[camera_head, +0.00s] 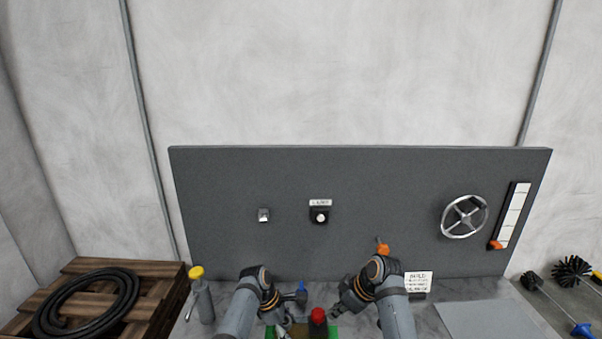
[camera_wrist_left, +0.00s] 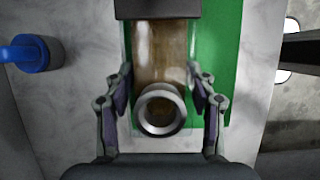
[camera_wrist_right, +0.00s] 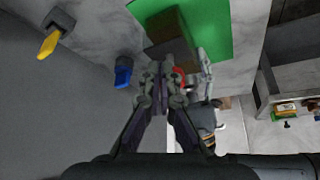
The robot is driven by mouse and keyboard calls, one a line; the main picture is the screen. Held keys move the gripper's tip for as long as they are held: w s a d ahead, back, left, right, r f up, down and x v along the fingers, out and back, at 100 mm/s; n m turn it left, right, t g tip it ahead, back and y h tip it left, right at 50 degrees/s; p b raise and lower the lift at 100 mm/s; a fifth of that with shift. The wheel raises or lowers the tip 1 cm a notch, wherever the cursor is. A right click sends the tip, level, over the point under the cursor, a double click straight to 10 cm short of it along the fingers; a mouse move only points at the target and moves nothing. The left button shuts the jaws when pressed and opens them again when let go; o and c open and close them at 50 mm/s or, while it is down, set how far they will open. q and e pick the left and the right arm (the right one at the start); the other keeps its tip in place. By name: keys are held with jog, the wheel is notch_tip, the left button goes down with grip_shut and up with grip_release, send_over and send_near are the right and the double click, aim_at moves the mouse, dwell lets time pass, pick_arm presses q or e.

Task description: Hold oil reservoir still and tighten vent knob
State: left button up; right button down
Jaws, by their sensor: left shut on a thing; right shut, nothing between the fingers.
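The oil reservoir (camera_wrist_left: 150,50) is a brownish see-through vessel with a pale ring-shaped port (camera_wrist_left: 160,108) and a dark block at one end. My left gripper (camera_wrist_left: 160,92) is shut on the reservoir, a finger on each side. In the head view the red vent knob (camera_head: 318,315) stands on a dark block. My right gripper (camera_head: 338,313) is shut and empty, just right of the knob. In the right wrist view its closed fingertips (camera_wrist_right: 163,74) hide most of the red knob (camera_wrist_right: 180,76); contact is unclear.
A blue-topped fitting (camera_head: 301,288) stands close behind the reservoir. An orange-topped item (camera_head: 382,248) shows behind my right arm. A grey panel (camera_head: 360,180) with a handwheel (camera_head: 464,216) rises behind. A small sign (camera_head: 419,281) stands right.

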jog(key=shift+a, duration=0.35)
jog(key=shift+s, duration=0.2)
dwell(0.4)
jog(key=shift+s+a, duration=0.3)
jog(key=shift+s, duration=0.15)
jog(key=shift+s+a, duration=0.15)
pick_arm(q)
jog(key=shift+d, duration=0.1)
pick_arm(e)
jog(key=shift+s+a, duration=0.2)
dwell(0.3)
notch_tip(320, 180, up, 6)
jog(key=shift+s+d, duration=0.3)
jog(key=shift+d, duration=0.05)
dwell(0.4)
